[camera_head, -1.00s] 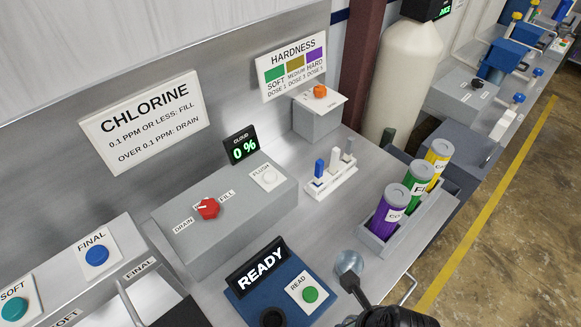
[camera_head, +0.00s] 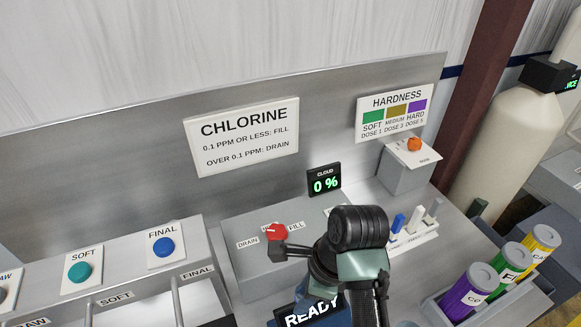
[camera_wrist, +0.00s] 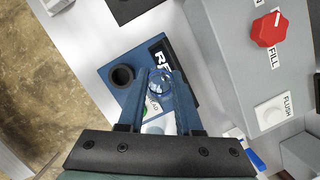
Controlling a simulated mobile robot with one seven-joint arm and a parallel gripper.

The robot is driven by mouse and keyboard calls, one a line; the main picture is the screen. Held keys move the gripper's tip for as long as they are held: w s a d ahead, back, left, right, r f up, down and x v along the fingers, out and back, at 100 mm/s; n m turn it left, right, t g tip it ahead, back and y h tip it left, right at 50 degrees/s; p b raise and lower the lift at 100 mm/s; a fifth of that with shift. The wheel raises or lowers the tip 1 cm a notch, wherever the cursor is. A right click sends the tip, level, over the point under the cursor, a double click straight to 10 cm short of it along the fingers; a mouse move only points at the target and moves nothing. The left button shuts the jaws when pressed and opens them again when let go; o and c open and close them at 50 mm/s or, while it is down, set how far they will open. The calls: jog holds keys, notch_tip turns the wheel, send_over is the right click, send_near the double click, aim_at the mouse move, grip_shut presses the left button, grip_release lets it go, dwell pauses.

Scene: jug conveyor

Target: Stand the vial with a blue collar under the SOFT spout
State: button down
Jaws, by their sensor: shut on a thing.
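In the wrist view my gripper (camera_wrist: 161,76) is shut on a clear glass vial with a blue collar (camera_wrist: 160,90), held between its two blue fingers above the blue meter (camera_wrist: 117,100). In the head view my wrist covers the fingers and the vial. The SOFT station shows at the lower left of the head view, with a teal button (camera_head: 78,271) and a SOFT label (camera_head: 116,298). Metal spout pipes (camera_head: 178,303) come down by the labels there. Their lower ends are out of frame.
The grey box with a red DRAIN/FILL knob (camera_head: 277,231) lies between the SOFT station and my wrist. A small rack (camera_head: 412,241) with blue, white and grey items stands at right. Coloured tubes (camera_head: 467,288) stand in a holder at lower right.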

jog(key=a+n+g+b, duration=0.25)
jog(key=a+n, duration=0.35)
jog(key=n, duration=0.4)
jog(key=s+d+f+n+g+h+b, duration=0.1)
jog(key=s+d+f+n+h, duration=0.2)
jog(key=n, duration=0.7)
jog(key=shift+s+d+f, duration=0.3)
jog(key=shift+s+f, duration=0.1)
jog(key=shift+a+f, duration=0.1)
